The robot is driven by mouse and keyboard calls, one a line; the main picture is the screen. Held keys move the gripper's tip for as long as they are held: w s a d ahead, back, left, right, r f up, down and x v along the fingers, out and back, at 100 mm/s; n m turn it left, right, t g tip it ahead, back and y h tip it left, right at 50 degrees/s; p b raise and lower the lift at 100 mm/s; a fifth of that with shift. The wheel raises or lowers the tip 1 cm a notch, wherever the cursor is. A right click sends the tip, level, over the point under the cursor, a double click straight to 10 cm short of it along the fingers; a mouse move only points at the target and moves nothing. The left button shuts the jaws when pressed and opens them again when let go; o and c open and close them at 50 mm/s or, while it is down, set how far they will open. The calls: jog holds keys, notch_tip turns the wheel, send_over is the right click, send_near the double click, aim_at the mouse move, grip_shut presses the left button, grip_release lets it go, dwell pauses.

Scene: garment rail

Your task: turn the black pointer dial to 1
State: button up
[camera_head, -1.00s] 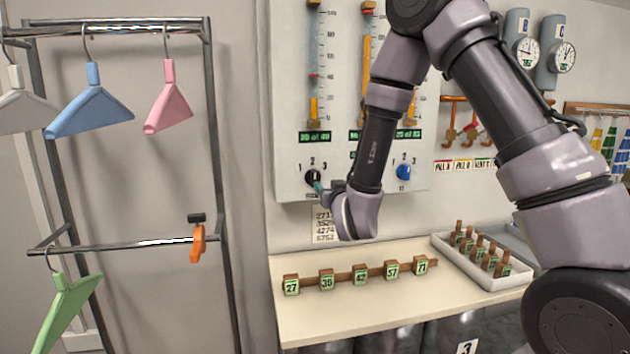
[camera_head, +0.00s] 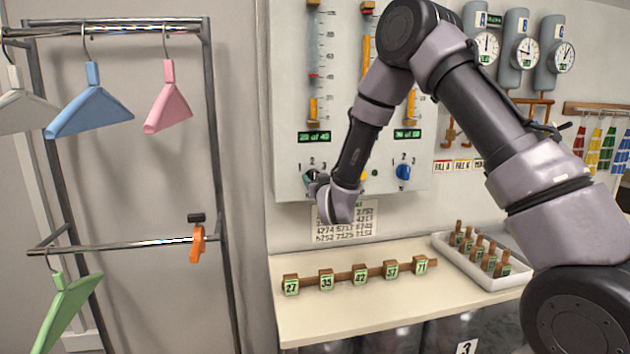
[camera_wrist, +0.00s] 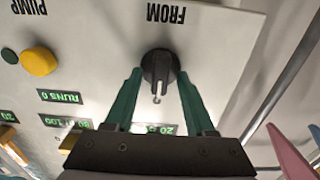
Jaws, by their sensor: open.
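The black pointer dial (camera_wrist: 160,66) is on the white panel, under the word FROM, which reads upside down in the wrist view. A pale mark shows at the dial's lower end there, but I cannot tell which number it points to. In the head view my gripper (camera_head: 315,181) covers most of the dial. The numbers 1, 2 and 3 (camera_head: 312,161) show above it there.
A blue dial (camera_head: 403,172) is further right on the panel, and a yellow button (camera_wrist: 39,62) shows in the wrist view. A number sheet (camera_head: 345,222) hangs below. The counter (camera_head: 330,318) holds a rack of numbered tags. The garment rail (camera_head: 222,150) stands left.

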grip_shut()
jog(key=shift+n, duration=0.3)
jog(key=n, duration=0.5)
jog(key=shift+s+a, duration=0.1)
jog(key=shift+a, duration=0.05)
jog(key=shift+f+n, duration=0.15)
jog(key=shift+n, duration=1.95)
grip_release()
